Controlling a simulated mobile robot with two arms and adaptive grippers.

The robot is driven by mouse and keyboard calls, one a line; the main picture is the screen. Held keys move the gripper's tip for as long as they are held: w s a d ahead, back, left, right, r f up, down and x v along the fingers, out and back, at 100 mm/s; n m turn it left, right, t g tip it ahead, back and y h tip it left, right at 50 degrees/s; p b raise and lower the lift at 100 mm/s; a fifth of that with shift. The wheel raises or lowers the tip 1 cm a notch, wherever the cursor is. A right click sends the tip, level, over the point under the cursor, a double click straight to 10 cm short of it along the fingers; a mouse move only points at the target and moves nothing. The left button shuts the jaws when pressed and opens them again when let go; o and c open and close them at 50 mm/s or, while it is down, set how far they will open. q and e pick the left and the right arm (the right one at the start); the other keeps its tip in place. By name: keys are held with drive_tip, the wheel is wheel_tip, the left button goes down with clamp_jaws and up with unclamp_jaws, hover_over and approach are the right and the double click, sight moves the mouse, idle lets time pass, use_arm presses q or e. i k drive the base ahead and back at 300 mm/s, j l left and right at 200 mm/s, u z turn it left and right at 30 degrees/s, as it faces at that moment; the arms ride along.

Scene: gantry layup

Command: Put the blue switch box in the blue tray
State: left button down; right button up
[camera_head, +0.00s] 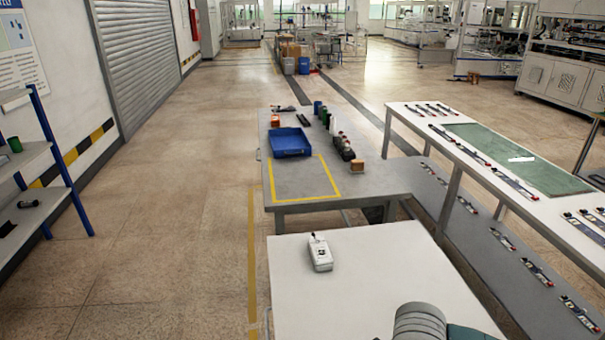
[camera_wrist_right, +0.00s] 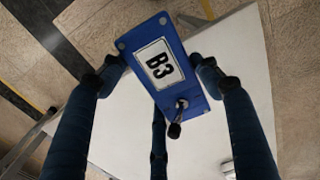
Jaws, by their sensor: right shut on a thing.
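The blue switch box (camera_wrist_right: 192,88) carries a white "B3" label and a dark toggle lever. In the right wrist view it sits between the fingers of my right gripper (camera_wrist_right: 160,75), which is shut on it, above a white surface. The blue box does not show in the head view, where only part of my right arm appears at the bottom right. The blue tray (camera_head: 290,153) stands on the grey table, toward its left side, behind the yellow-marked area, and looks empty. My left gripper is in neither view.
A white switch box (camera_head: 320,254) stands on the near white table (camera_head: 370,290). Bottles and small items (camera_head: 338,136) line the right side of the grey table (camera_head: 300,183). A long bench (camera_head: 470,155) with parts stands right. Open floor lies left.

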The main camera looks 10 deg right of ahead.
sight(292, 145)
drive_tip(key=j+z, duration=0.2)
drive_tip(key=j, duration=1.15)
drive_tip(key=i+j+z, duration=0.25)
drive_tip(key=i+j, duration=0.2)
drive_tip(key=j, duration=0.25)
drive_tip(key=i+j+z, duration=0.45)
drive_tip(key=i+j, duration=0.55)
drive_tip(key=i+j+z, duration=0.25)
drive_tip(key=i+j, duration=0.7)
drive_tip(key=j, duration=0.15)
